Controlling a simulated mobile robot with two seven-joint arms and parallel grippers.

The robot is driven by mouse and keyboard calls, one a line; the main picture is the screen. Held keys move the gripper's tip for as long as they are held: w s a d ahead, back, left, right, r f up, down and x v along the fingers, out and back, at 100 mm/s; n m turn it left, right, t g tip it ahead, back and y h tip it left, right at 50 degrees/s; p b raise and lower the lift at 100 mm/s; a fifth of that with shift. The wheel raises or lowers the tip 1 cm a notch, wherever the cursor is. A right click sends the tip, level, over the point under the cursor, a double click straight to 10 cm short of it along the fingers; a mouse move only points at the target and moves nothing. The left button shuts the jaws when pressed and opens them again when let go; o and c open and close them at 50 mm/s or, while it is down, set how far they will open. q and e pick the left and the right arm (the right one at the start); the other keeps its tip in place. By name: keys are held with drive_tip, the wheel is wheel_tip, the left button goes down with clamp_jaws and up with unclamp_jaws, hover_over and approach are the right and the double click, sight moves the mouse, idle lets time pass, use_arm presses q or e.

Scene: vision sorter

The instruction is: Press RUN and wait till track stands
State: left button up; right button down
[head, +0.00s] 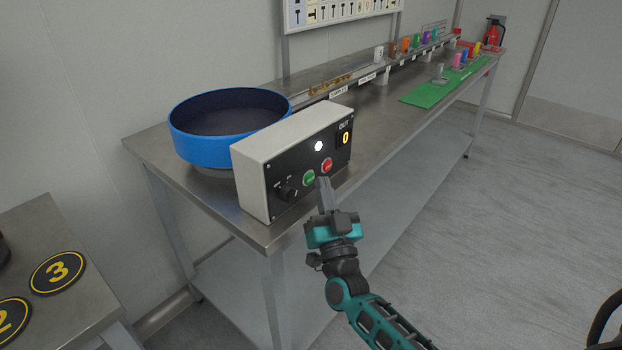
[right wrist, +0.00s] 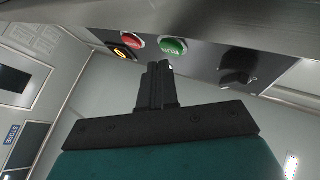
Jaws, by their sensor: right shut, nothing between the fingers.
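The control box (head: 290,160) stands on the steel table with a dark front panel. On it are a green RUN button (head: 308,177), a red button (head: 327,165), a black knob (head: 286,193), a lit white lamp (head: 318,146) and a display (head: 346,138) reading 0. My right gripper (head: 323,182) is shut and empty, its tips just in front of the panel near the two buttons. In the right wrist view the green button (right wrist: 173,46) is close to the fingertips; contact cannot be told. The track (head: 365,72) runs along the back of the table. My left gripper is not in view.
A blue round bowl (head: 220,150) stands left of the box. Coloured items stand along the track and on a green mat (head: 430,94) at the far end. A side table (head: 38,225) with numbered black discs is at the lower left. The floor at right is clear.

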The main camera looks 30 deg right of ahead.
drive_tip(key=shift+w+a, duration=0.1)
drive_tip(key=shift+w, duration=0.1)
drive_tip(key=shift+w+a, duration=0.15)
drive_tip(key=shift+w, duration=0.25)
idle(0.7)
drive_tip(key=shift+s, duration=0.1)
drive_tip(key=shift+s+d+p, duration=0.3)
drive_tip(key=shift+s+p, duration=0.05)
drive_tip(key=shift+s, duration=0.35)
drive_tip(key=s, duration=0.1)
drive_tip(key=s+d+p, duration=0.1)
drive_tip(key=s, duration=0.1)
drive_tip(key=s+d+p, duration=0.1)
drive_tip(key=shift+s, duration=0.3)
idle(0.9)
